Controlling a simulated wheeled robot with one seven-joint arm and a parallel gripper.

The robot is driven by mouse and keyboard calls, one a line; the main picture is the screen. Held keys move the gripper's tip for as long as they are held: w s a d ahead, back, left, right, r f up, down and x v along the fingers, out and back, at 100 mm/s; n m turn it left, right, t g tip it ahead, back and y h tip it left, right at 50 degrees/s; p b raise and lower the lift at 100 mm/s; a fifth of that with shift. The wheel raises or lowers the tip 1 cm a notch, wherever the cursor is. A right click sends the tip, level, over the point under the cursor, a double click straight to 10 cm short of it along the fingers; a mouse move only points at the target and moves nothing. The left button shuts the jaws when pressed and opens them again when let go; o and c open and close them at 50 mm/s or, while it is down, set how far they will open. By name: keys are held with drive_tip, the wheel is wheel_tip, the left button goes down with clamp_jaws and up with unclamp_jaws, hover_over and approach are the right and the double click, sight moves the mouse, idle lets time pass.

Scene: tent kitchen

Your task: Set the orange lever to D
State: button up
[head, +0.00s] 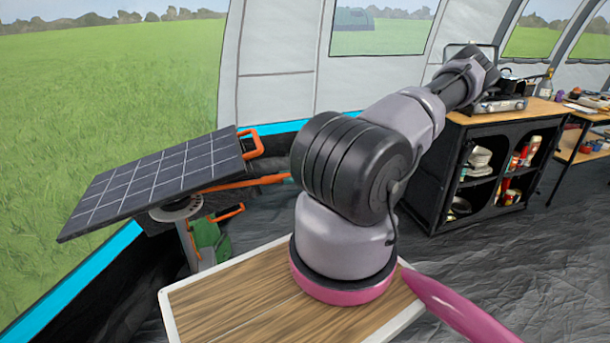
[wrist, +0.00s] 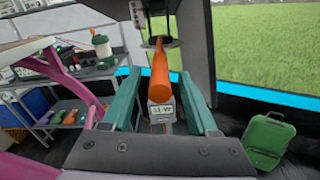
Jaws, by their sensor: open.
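The orange lever (head: 250,182) sticks out from a round dial (head: 178,208) under the tilted solar panel (head: 150,178). Its right end goes behind my arm in the head view. In the wrist view the orange lever (wrist: 160,72) points towards me, its far end at the post under the panel. My gripper (wrist: 161,76) is open, with one teal finger on each side of the lever. I cannot tell whether either finger touches it. The dial's letters are too small to read, so the lever's setting cannot be told.
A black kitchen cabinet (head: 480,165) stands at the right. Shelving (wrist: 75,100) stands left.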

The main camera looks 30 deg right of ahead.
drive_tip(key=v, duration=0.6)
drive_tip(key=shift+d, duration=0.35)
drive_tip(key=shift+s, duration=0.1)
